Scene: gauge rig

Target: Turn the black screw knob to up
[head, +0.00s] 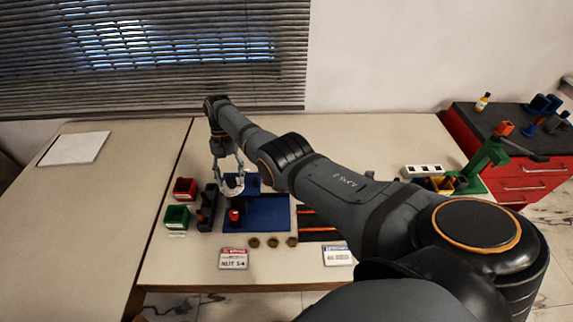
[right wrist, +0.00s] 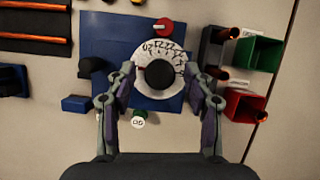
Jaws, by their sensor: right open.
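The black screw knob (right wrist: 160,74) shows in the right wrist view as a round black cap at the middle of a white dial with dark numerals. The dial (right wrist: 147,52) sits over a blue base plate (right wrist: 100,35), which also shows in the head view (head: 270,215). My right gripper (head: 232,185) is open above the rig, pointing down. In the right wrist view its fingers stand left and right of the knob, with a gap on each side. The knob is hidden by the gripper in the head view. My left gripper is out of view.
A red knob (right wrist: 163,27) and a small green-and-white piece (right wrist: 138,119) are close to the dial. A red bin (head: 185,188) and a green bin (head: 177,217) stand left of the rig. Several brass nuts (head: 272,242) and a label card (head: 233,259) lie in front.

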